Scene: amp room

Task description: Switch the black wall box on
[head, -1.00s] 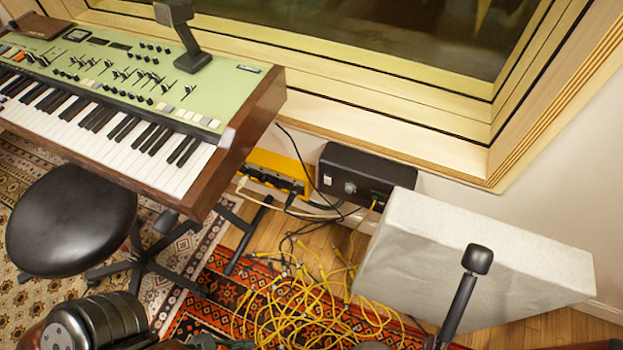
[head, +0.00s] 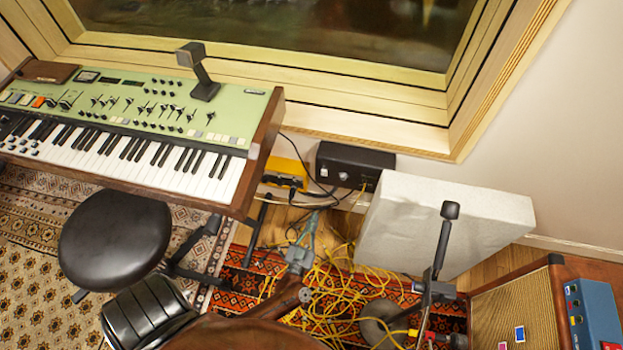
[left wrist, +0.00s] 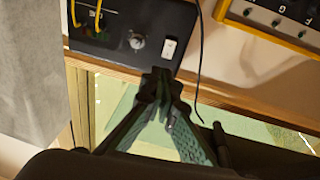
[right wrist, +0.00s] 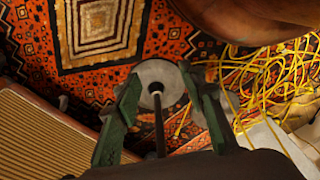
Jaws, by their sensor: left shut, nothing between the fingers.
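The black wall box (head: 352,166) sits low on the wall under the window, behind the grey block. In the left wrist view the box (left wrist: 115,35) fills the top, with a white rocker switch (left wrist: 170,47) and a round knob (left wrist: 137,41) on its face. My left gripper (head: 314,214) reaches toward the box from below in the head view. In the left wrist view the left gripper (left wrist: 160,76) is shut and empty, its tips just below the switch in the picture. I cannot tell whether they touch the box. My right gripper (right wrist: 162,80) is open, away from the box.
A yellow device (head: 286,173) sits left of the box with dark cables. The grey block (head: 440,220) stands close on the right. A keyboard (head: 130,130) and stool (head: 115,238) are left. Yellow cables (head: 335,290) and a black stand (head: 441,240) are on the floor.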

